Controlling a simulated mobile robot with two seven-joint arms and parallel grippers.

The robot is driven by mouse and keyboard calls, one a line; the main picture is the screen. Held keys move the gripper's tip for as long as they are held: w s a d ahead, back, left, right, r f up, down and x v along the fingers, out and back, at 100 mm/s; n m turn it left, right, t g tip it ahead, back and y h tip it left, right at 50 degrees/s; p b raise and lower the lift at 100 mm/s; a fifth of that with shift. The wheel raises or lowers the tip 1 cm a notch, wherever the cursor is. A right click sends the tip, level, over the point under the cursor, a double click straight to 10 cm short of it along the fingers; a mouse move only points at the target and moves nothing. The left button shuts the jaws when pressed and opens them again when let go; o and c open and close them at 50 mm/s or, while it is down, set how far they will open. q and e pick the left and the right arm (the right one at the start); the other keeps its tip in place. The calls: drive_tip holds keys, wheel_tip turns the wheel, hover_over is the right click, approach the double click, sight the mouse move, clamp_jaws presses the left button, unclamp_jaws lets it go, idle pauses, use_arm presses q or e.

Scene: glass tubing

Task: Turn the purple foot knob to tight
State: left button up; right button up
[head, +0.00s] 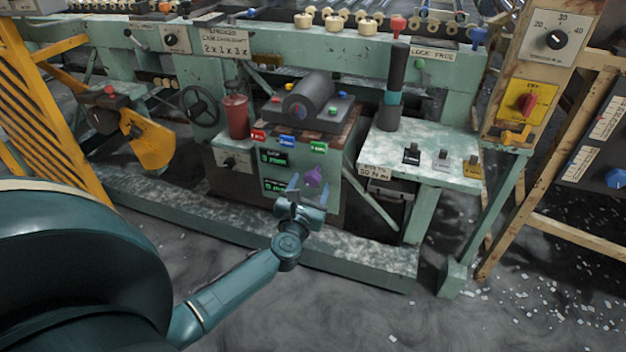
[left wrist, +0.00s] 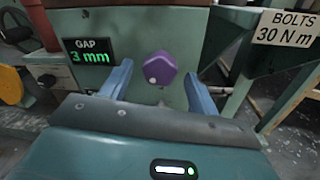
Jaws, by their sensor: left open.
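The purple foot knob (head: 314,177) sits on the front of a green box under the roller unit. In the left wrist view the purple knob (left wrist: 160,68) is many-sided, with a white dot at its lower left. My left gripper (head: 308,184) is open in front of the knob. In the left wrist view its blue fingers (left wrist: 158,88) stand on either side of and below the knob, apart from it. A display (left wrist: 88,52) left of the knob reads "GAP 3 mm". My right gripper is not in view.
A sign (left wrist: 286,28) reading "BOLTS 30 N m" hangs at the right of the knob. A bench (head: 445,175) with small blocks and a dark cylinder (head: 394,90) stands to the right. A low green beam (head: 240,235) runs along the floor. A red canister (head: 236,116) is at the left.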

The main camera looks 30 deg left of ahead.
sight(311, 183)
use_arm(q)
drive_tip(key=shift+x, duration=1.9)
drive_tip(key=shift+c, duration=0.4)
drive_tip(key=c, duration=0.9)
